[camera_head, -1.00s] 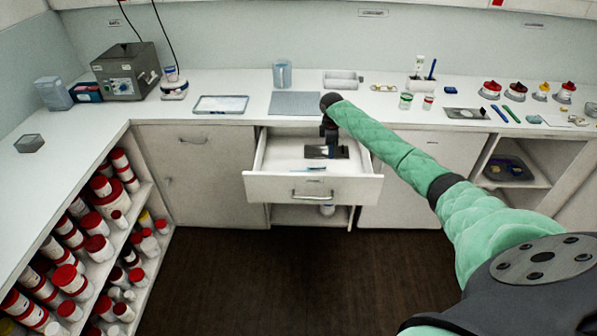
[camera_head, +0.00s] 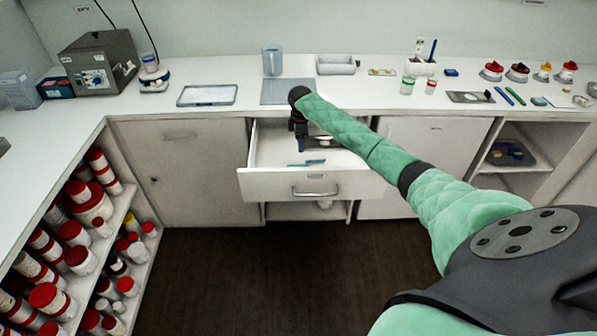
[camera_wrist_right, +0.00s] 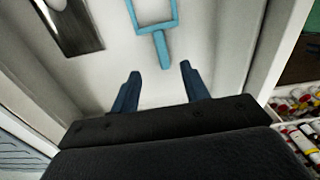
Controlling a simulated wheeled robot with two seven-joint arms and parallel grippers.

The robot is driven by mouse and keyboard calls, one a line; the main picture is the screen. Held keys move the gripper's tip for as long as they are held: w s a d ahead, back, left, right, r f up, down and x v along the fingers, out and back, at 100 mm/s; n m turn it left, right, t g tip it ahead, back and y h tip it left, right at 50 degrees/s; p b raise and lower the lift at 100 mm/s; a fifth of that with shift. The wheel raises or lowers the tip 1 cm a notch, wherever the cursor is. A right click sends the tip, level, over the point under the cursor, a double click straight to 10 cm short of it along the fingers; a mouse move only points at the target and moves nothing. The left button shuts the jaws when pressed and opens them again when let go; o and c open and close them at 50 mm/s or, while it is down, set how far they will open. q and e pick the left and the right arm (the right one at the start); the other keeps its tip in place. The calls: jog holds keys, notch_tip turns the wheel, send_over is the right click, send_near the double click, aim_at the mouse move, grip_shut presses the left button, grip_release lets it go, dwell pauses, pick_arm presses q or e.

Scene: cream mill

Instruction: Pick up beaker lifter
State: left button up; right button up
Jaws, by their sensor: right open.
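The beaker lifter is a blue tool with a square open frame and a short handle; it lies on the drawer floor. In the right wrist view the beaker lifter (camera_wrist_right: 158,42) is just ahead of my right gripper (camera_wrist_right: 158,75), its handle end lying between the two fingers in the picture. My right gripper is open and empty. In the head view the beaker lifter (camera_head: 306,163) shows as a small blue piece near the drawer front, and my right gripper (camera_head: 303,144) reaches down into the open drawer (camera_head: 268,185). My left gripper is not in view.
A dark flat item (camera_wrist_right: 70,22) lies in the drawer beside the lifter. The drawer walls stand close around my right gripper. A grey mat (camera_head: 288,91) and a blue-tinted beaker (camera_head: 272,60) are on the counter above. Shelves of red-lidded jars (camera_head: 75,232) stand at left.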

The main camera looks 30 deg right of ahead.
jog(key=b, duration=0.4)
send_over(302, 165)
jog(key=f, duration=0.4)
jog(key=shift+w+a+f, duration=0.1)
jog(key=shift+a+f, duration=0.05)
jog(key=shift+a, duration=0.15)
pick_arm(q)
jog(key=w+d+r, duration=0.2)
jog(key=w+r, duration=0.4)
pick_arm(e)
jog(key=shift+f+p, duration=0.15)
jog(key=shift+p, duration=0.2)
jog(key=shift+f+p, duration=0.55)
jog(key=shift+f, duration=0.6)
jog(key=f+p, duration=0.1)
jog(key=f, duration=0.1)
jog(key=f+p, duration=0.1)
jog(key=shift+d+f, duration=0.2)
jog(key=shift+f, duration=0.2)
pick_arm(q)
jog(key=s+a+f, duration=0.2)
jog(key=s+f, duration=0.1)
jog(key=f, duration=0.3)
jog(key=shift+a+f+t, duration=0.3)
pick_arm(e)
jog(key=shift+f, duration=0.65)
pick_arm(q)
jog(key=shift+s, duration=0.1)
pick_arm(e)
grip_shut()
